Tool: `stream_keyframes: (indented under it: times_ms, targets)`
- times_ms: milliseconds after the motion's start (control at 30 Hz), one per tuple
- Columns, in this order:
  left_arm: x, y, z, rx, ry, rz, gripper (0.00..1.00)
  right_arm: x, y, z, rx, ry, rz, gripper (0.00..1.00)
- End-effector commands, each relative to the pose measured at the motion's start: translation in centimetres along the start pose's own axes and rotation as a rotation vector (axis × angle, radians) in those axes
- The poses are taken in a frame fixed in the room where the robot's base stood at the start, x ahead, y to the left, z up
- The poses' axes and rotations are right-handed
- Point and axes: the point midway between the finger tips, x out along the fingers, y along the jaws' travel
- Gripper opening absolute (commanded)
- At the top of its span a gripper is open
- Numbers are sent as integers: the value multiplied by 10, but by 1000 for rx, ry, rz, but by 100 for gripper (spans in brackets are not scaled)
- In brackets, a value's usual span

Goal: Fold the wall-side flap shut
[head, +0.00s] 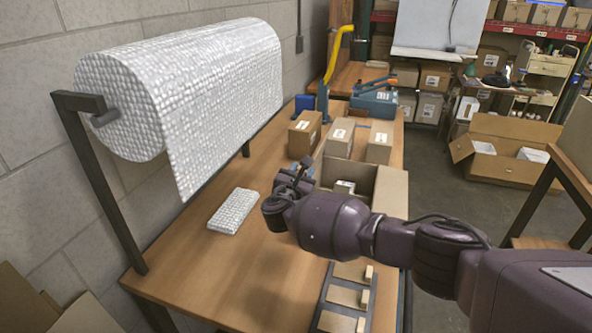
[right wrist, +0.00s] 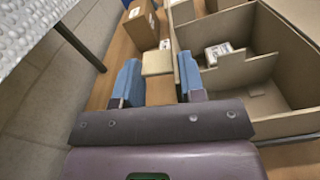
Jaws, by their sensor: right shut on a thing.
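The open cardboard box (head: 390,192) stands on the bench, partly behind my right arm in the head view. Its inside shows in the right wrist view (right wrist: 285,62), with a small labelled carton (right wrist: 217,52) in it. My right gripper (head: 287,187) is at the box's wall side. In the right wrist view its blue fingers (right wrist: 158,78) stand either side of a tan cardboard piece, which looks like the wall-side flap (right wrist: 157,63). The gripper is shut on it. My arm hides most of this flap in the head view. My left gripper is not in view.
A large bubble-wrap roll (head: 200,85) hangs on a stand by the wall. A small wrapped pad (head: 233,211) lies on the bench (head: 220,270). Closed cartons (head: 340,138) stand behind the box. A slotted rack (head: 342,297) lies in front. Bare bench top lies at front left.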

Motion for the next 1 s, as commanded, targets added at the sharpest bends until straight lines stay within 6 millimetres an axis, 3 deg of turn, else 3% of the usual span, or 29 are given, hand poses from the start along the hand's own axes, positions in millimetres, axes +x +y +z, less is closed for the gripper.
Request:
stream_keyframes:
  times_ms: [400, 900, 933, 1000]
  targets:
    - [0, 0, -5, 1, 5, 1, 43, 0, -13, 2, 183, 2, 1, 0]
    - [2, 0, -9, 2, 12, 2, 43, -1, -14, 2, 201, 1, 3, 0]
    - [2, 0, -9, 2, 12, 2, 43, -1, -14, 2, 201, 1, 3, 41]
    - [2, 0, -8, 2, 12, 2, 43, -1, -14, 2, 201, 1, 3, 52]
